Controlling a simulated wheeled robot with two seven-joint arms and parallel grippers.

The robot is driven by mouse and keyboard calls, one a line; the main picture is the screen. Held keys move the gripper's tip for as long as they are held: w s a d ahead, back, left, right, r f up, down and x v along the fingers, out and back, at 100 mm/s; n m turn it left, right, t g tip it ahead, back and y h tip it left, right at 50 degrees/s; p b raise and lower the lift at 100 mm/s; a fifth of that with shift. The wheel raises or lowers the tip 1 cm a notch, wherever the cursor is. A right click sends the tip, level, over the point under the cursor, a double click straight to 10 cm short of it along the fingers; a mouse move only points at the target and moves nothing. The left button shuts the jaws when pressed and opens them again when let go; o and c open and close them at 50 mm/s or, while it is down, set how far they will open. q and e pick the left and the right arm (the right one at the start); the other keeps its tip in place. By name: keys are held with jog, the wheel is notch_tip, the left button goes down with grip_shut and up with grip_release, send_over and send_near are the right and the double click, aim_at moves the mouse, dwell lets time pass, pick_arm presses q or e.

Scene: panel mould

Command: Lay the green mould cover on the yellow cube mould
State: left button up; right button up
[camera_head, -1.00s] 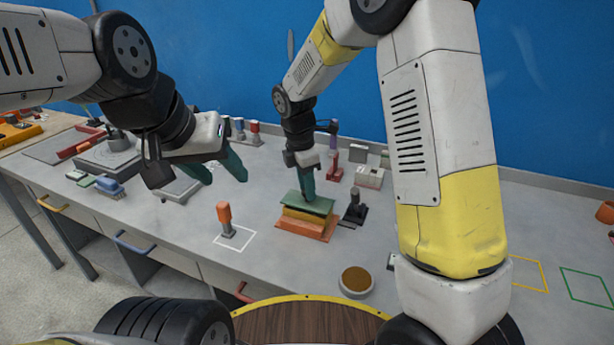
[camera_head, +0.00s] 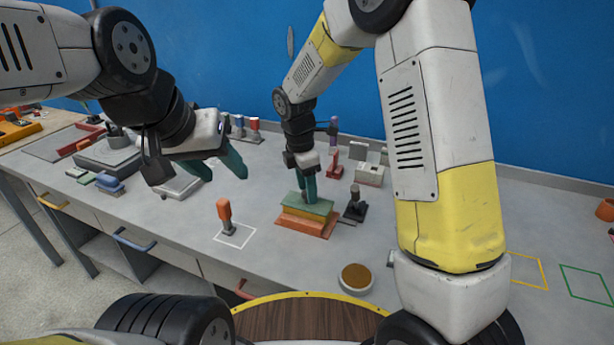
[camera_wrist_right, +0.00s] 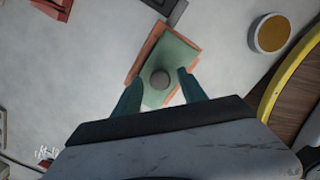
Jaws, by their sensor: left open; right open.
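The green mould cover (camera_head: 313,207) lies on top of the yellow cube mould (camera_head: 305,216), which stands on an orange base plate (camera_head: 312,228). Only a thin strip of the yellow mould shows under the cover. My right gripper (camera_head: 309,195) is low over the cover with its fingers apart. In the right wrist view the cover (camera_wrist_right: 178,60) has a round grey knob (camera_wrist_right: 160,78), and my right gripper (camera_wrist_right: 162,84) has one finger on each side of it, with gaps. My left gripper (camera_head: 224,168) is open and empty above the table, left of the mould.
A round brown-filled dish (camera_head: 355,278) is in front. Bare table (camera_head: 180,222) lies at the front left.

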notch_tip(320, 180, up, 13)
jog(key=a, duration=0.1)
jog(key=s+d+r+m+t+y, duration=0.2)
jog(key=s+d+r+m, duration=0.5)
jog(key=s+d+m, duration=0.25)
jog(key=s+d+m+t+y, duration=0.1)
jog(key=s+d+m+t, duration=0.2)
jog(key=s+m, duration=0.8)
jog(key=d+m, duration=0.1)
jog(key=d, duration=0.1)
jog(key=shift+s+d+f+t, duration=0.25)
jog(key=shift+s+d+t, duration=0.05)
jog(key=shift+s+d, duration=0.05)
jog(key=shift+m, duration=0.25)
jog(key=shift+c, duration=0.3)
